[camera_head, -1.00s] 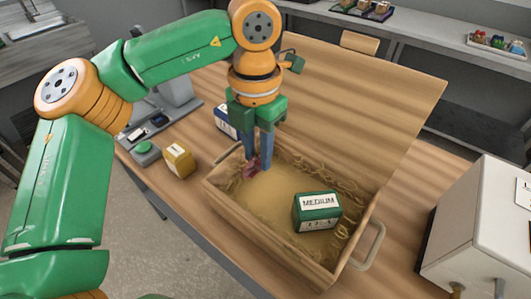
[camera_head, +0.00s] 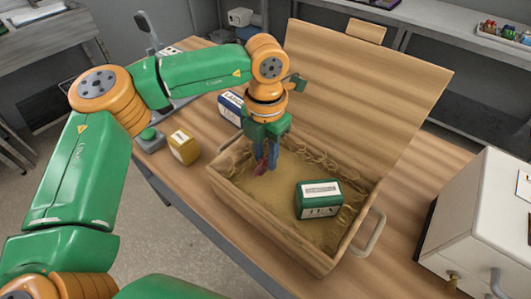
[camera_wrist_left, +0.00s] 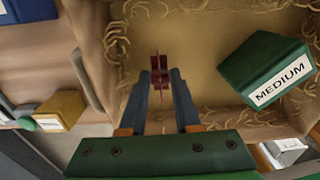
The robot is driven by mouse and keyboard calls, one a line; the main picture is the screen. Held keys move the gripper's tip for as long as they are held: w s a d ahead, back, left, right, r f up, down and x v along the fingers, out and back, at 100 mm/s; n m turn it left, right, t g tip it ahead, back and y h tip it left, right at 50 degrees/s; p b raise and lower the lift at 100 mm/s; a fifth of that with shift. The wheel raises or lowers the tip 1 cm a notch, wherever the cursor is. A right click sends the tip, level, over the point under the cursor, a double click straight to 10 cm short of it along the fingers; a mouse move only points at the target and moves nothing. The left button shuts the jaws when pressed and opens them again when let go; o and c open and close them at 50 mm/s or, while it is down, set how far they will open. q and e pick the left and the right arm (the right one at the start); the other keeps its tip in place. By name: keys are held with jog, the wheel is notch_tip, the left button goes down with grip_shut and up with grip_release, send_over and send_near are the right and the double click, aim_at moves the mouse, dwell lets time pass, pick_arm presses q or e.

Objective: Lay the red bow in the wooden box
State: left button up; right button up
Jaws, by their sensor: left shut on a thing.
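The red bow (camera_head: 261,168) is dark red and small, held at the fingertips of my left gripper (camera_head: 266,160). In the left wrist view the bow (camera_wrist_left: 159,70) shows between the fingertips of my left gripper (camera_wrist_left: 160,82), which are shut on it. The gripper points down inside the open wooden box (camera_head: 265,232), over its left-back part. I cannot tell whether the bow touches the straw-coloured lining. A green tin labelled MEDIUM (camera_head: 319,199) lies in the right half of the box; it also shows in the left wrist view (camera_wrist_left: 255,62). My right gripper is not in view.
The box lid (camera_head: 365,85) stands open behind. A yellow tin (camera_head: 184,147) and a blue tin (camera_head: 230,107) are on the table left of the box. A white machine (camera_head: 484,225) stands at the right. The box has a side handle (camera_head: 371,236).

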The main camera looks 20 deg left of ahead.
aim_at(266, 159)
pick_arm(q)
jog(key=o, duration=0.9)
jog(key=shift+f, duration=0.1)
jog(key=shift+r+p, duration=1.05)
jog(key=shift+r, duration=0.05)
jog(key=shift+w+r+b, duration=0.1)
jog(key=shift+r+b, duration=0.55)
jog(key=shift+r, duration=0.2)
notch_tip(266, 159, up, 9)
jog(key=shift+r, duration=0.2)
